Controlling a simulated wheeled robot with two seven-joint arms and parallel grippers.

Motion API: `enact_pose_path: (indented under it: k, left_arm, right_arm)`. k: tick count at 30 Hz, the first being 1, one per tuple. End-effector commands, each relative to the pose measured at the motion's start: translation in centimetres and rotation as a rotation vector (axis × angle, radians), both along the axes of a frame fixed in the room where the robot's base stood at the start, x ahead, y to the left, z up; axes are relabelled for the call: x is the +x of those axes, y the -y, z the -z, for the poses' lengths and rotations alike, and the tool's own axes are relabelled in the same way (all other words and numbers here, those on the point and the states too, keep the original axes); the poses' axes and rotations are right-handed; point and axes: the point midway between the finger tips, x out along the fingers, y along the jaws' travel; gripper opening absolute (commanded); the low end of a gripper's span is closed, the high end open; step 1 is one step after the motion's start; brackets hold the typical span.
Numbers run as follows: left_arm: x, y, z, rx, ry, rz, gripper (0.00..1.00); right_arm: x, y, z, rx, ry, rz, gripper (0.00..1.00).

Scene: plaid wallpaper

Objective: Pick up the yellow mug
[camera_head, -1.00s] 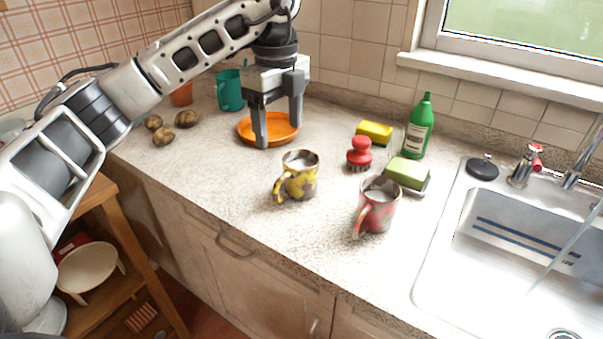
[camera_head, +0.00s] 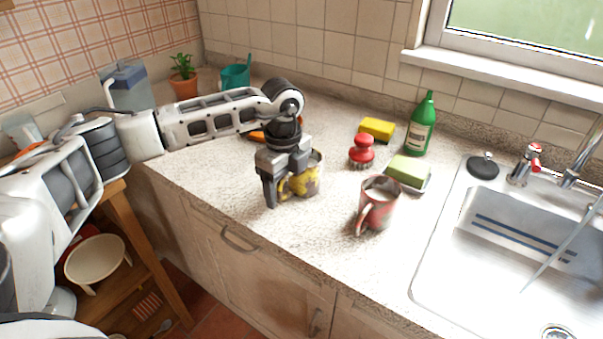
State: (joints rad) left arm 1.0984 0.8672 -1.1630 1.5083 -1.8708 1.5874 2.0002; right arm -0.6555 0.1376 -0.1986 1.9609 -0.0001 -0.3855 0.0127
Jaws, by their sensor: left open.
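The yellow mug (camera_head: 311,184) stands upright on the speckled countertop, its upper left part hidden behind my left gripper. My left gripper (camera_head: 281,196) has come down at the mug's left side, by its handle. Its fingers are apart, one plainly seen left of the handle; the other is mostly hidden, so I cannot tell whether they touch the mug. My right gripper is not in view.
A red mug (camera_head: 377,205) stands to the right of the yellow mug. Behind are a red brush (camera_head: 362,151), a green sponge (camera_head: 409,169), a yellow sponge (camera_head: 377,129) and a green bottle (camera_head: 421,125). The sink (camera_head: 470,285) is at right. The front counter is clear.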

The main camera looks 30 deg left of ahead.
Motion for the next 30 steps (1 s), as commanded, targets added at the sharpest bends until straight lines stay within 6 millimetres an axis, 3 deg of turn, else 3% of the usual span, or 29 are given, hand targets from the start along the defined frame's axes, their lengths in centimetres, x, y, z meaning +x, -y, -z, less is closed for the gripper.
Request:
enact_pose_path:
  k: [8,15,30]
  left_arm:
    - [0.01,0.01,0.55,0.0,0.001,0.001,0.7]
    - [0.0,0.01,0.52,0.0,0.0,0.0,0.06]
    - [0.09,0.01,-0.09,-0.001,0.004,0.0,0.06]
  right_arm:
    - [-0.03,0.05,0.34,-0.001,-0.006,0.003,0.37]
    - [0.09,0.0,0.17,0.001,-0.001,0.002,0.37]
    - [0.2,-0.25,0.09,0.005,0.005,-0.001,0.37]
